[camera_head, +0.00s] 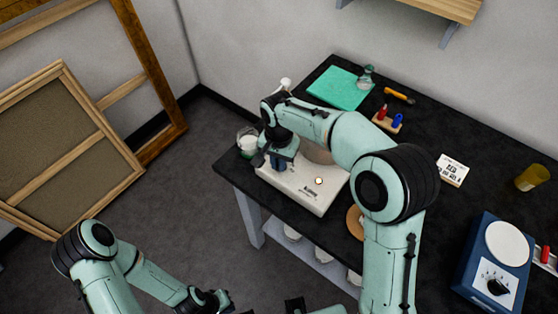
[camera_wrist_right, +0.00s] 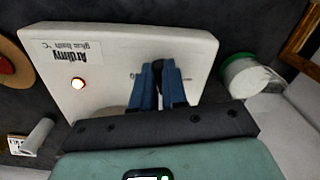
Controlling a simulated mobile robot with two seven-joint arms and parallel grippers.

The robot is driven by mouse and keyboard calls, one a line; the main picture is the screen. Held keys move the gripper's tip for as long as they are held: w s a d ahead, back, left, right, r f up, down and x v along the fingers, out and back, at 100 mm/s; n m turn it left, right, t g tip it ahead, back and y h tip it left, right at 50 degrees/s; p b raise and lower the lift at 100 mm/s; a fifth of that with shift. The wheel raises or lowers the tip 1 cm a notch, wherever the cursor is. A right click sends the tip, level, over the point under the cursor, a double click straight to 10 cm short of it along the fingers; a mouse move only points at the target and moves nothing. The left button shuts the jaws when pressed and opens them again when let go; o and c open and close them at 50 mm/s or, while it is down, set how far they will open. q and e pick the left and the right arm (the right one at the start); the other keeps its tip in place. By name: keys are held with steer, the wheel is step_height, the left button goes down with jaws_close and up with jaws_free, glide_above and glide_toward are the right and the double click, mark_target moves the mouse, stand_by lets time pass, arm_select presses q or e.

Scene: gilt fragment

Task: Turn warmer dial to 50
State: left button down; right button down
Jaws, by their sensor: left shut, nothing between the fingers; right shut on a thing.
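The warmer is a white box (camera_head: 305,188) labelled as a glue bath, near the left end of the black table. It also shows in the wrist view (camera_wrist_right: 190,45), with a lit orange lamp (camera_wrist_right: 78,83) beside the label. My right gripper (camera_head: 279,164) reaches down to the left part of its panel. In the wrist view its blue fingers (camera_wrist_right: 158,72) are shut at the panel. They hide the dial they close on; small print shows partly beside them, and the setting cannot be read. My left gripper (camera_head: 222,298) is shut and empty, low over the floor, away from the table.
A jar with a green rim (camera_head: 247,146) stands close beside the warmer's left end. A blue device (camera_head: 493,265) with a round white top and a black knob stands at the right. A green mat (camera_head: 338,88) and small tools lie behind.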

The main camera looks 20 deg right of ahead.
steer(key=shift+r, duration=0.1)
steer(key=c, duration=1.2)
jaws_free()
steer(key=shift+o, duration=0.2)
